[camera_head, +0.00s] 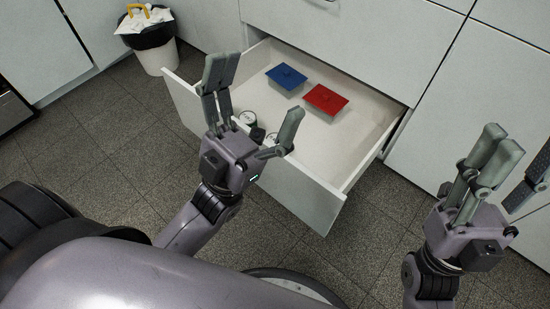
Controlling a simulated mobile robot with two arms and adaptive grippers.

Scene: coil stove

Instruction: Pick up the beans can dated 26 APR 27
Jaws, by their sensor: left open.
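An open white drawer (362,143) holds at least two cans. One can (248,118) shows its round top just behind my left gripper. A second can (271,137) is mostly hidden behind the fingers. No date can be read on either, so I cannot tell which is dated 26 APR 27. My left gripper (255,92) is open and empty, with its fingers spread over the near left part of the drawer. My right gripper (519,150) is at the right, outside the drawer, with its fingers apart and nothing between them.
A blue lidded container (286,76) and a red lidded container (326,98) sit farther back in the drawer. The drawer's right part is clear. A bin (153,43) stands at the upper left. White cabinet fronts (480,110) lie behind and right.

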